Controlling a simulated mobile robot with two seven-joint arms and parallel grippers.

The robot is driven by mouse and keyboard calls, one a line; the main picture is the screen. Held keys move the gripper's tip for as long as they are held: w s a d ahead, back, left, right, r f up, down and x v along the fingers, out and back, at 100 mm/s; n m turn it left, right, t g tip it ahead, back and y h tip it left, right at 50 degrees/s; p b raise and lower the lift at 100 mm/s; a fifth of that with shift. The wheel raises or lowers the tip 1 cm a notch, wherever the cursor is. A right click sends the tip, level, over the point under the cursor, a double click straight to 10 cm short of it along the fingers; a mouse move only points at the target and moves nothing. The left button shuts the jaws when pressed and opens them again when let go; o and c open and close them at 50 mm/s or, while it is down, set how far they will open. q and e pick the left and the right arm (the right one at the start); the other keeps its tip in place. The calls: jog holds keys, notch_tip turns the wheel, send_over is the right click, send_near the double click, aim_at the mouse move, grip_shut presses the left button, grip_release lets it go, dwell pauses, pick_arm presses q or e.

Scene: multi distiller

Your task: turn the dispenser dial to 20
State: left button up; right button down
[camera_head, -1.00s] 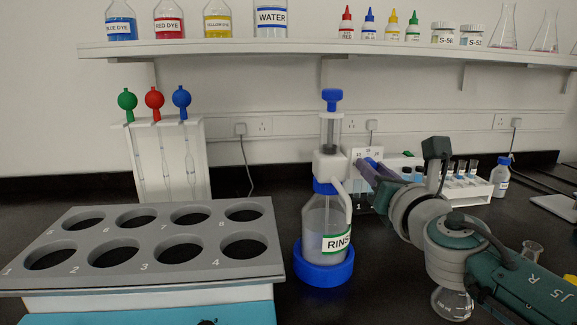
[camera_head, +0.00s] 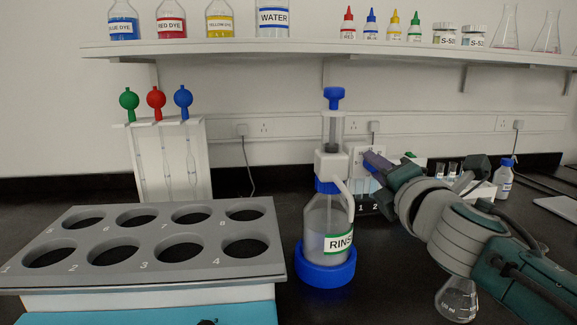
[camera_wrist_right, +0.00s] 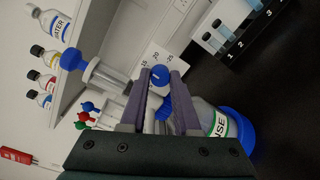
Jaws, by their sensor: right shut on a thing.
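The dispenser (camera_head: 326,215) is a RINSE bottle with a white head, a blue plunger on top and a blue base ring. It stands upright right of the rack. Its blue dial (camera_wrist_right: 160,76) shows in the right wrist view between my purple fingertips, in front of a white scale plate (camera_wrist_right: 150,57) with small numbers, 20 among them. A pale mark shows on the dial, but I cannot tell exactly which number it faces. My left gripper is not in view.
A grey rack with numbered holes (camera_head: 215,222) fills the left front. A pipette stand (camera_head: 150,165) is behind it. A flask (camera_head: 457,299) stands under my right arm. A tube rack (camera_head: 478,190) and a small bottle (camera_head: 503,180) are at the right. A loaded shelf (camera_head: 300,47) is above.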

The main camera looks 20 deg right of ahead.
jog(key=shift+m, duration=3.6)
jog(key=c, duration=0.9)
grip_release()
jog(key=shift+s+y, duration=0.1)
jog(key=shift+y, duration=0.2)
jog(key=v, duration=0.9)
jog(key=shift+s+a+p, duration=0.1)
jog(key=shift+s+p, duration=0.25)
